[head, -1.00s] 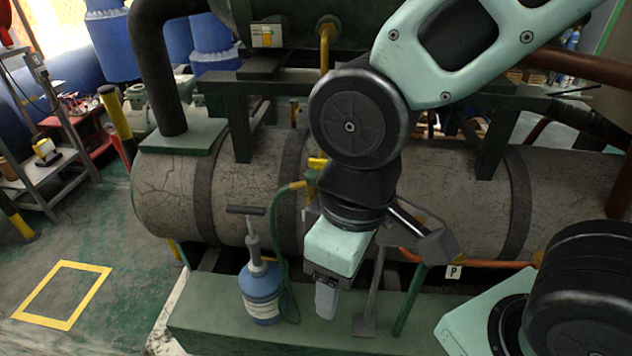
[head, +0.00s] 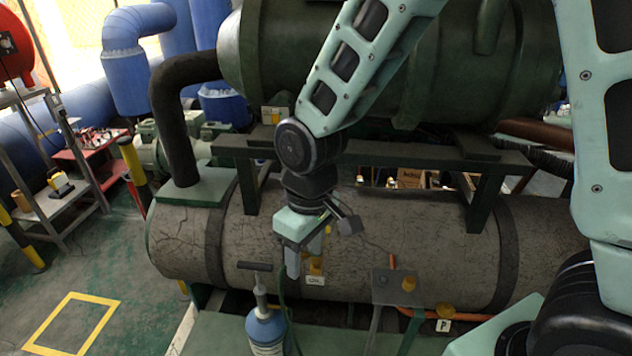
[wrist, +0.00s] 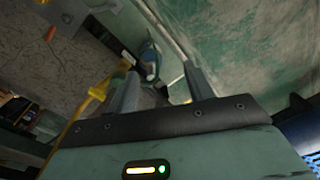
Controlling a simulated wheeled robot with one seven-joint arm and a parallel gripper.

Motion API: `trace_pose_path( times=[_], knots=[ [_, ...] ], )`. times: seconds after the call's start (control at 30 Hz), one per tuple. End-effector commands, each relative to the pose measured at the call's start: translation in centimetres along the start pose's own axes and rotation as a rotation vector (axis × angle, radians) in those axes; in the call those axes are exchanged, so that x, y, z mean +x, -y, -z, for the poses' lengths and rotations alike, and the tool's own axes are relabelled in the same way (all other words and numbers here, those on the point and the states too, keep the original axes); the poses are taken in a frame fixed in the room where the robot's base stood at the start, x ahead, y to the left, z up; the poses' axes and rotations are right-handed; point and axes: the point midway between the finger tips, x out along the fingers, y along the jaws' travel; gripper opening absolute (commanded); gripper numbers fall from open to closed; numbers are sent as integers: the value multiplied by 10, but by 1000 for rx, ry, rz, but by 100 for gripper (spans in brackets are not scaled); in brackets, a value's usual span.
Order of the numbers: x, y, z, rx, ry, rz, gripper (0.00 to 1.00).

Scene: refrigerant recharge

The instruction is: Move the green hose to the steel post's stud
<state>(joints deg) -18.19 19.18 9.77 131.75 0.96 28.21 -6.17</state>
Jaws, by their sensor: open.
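The green hose (head: 283,312) runs up beside the blue cylinder. Its upper end is hidden near my gripper, close to a yellow fitting (head: 315,266) with a white tag below it on the tank front. My gripper (head: 301,272) is open, pointing down, in front of the tank and left of the plate. In the wrist view, a yellow part (wrist: 98,92) shows left of my gripper (wrist: 160,80); I cannot tell whether they touch.
The blue cylinder (head: 266,334) with its T-handle stands below my gripper; it also shows in the wrist view (wrist: 149,62). The cracked tank (head: 400,235) spans behind. A P-tagged orange pipe (head: 412,313) and green post (head: 411,335) are at right. Floor at left is open.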

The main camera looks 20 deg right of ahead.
Motion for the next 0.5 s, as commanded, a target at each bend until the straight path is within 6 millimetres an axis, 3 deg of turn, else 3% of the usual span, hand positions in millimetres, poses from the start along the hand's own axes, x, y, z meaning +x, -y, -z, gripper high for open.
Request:
trace_pose_path(
  times=[0.03,0.23,0.5],
  knots=[
    [-17,-14,10,17,10,-6,52],
    [-15,-64,33,42,21,-41,52],
    [-2,-89,39,47,26,-63,52]
  ],
)
